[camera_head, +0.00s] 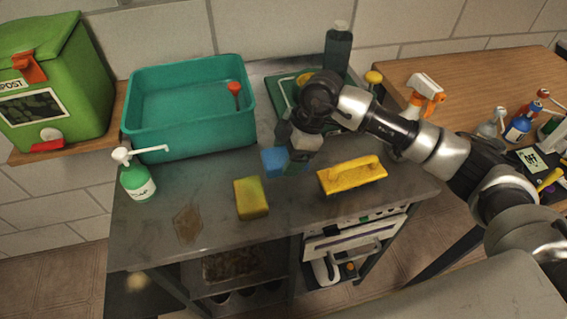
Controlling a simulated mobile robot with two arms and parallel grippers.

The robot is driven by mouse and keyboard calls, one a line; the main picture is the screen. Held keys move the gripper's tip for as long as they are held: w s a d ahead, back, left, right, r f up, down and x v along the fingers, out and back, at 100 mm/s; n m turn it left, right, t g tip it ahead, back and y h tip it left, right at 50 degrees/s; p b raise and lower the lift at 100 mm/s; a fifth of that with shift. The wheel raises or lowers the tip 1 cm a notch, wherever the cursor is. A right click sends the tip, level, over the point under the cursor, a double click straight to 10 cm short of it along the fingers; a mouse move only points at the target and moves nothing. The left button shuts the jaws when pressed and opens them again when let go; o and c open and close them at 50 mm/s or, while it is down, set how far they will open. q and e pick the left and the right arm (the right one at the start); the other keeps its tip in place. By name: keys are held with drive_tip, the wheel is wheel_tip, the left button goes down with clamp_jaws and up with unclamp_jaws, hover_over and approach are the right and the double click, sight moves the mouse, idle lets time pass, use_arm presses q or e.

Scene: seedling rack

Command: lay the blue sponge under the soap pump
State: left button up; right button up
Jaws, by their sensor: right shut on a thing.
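The blue sponge (273,161) is at the tip of my right gripper (289,158), near the middle of the metal bench. My right gripper is shut on it, and the fingers and wrist hide part of it. I cannot tell whether the sponge is clear of the bench top. The soap pump (138,182) is a green bottle with a white label and a white spout. It stands upright at the bench's left end, well apart from the gripper. My left gripper is not in view.
A teal basin (190,118) stands behind, with a red-topped tool at its right side. A brown stain (187,223) marks the bench top (222,182). A green bin (60,95) stands at left.

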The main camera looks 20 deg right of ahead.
drive_tip(key=shift+w+a+f, duration=0.35)
drive_tip(key=shift+f, duration=2)
drive_tip(key=o, duration=1)
drive_tip(key=shift+c, duration=0.2)
